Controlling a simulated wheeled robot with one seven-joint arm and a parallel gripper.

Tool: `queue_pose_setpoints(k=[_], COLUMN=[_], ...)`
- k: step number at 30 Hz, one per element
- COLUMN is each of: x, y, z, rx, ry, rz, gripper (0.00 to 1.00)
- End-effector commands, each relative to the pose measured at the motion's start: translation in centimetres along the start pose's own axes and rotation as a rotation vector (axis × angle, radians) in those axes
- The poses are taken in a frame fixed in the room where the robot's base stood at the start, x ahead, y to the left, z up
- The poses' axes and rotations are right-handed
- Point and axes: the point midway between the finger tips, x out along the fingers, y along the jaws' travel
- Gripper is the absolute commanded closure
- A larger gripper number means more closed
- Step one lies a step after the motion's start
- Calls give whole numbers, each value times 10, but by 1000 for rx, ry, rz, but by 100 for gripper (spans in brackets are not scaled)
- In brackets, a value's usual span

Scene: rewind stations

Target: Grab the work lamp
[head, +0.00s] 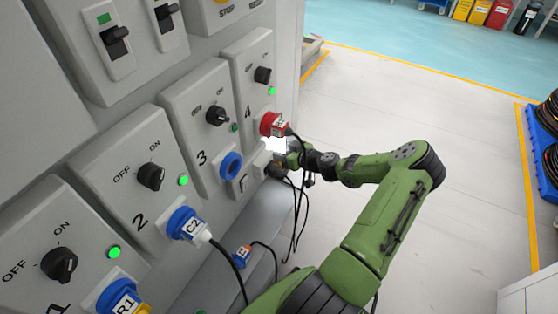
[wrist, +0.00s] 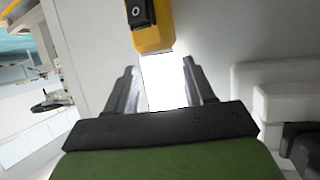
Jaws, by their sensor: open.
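The work lamp shows in the wrist view as a yellow body (wrist: 151,38) with a black switch and a bright white panel (wrist: 165,82). The panel lies between the two fingers of my gripper (wrist: 160,80), which are open on either side of it. A gap shows at the left finger; I cannot tell whether the right finger touches. In the head view the lamp's bright panel (head: 275,145) shows just below the red plug at station 4. My gripper's fingertips are hard to make out there, close by the panel.
Grey cabinet with numbered switch stations (head: 150,177) fills the left. A red plug (head: 273,124), a blue plug C2 (head: 188,224) and hanging black cables (head: 298,215) are near my arm. In the wrist view a pale ledge (wrist: 280,80) stands at right.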

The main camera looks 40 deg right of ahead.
Motion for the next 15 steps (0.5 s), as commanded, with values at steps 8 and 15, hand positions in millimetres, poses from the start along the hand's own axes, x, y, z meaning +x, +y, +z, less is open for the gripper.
queue_pose_setpoints(k=[8,15], x=[0,0], y=[0,0], z=[-1,-1], rx=[0,0], ry=[0,0], rz=[0,0], gripper=[61,97])
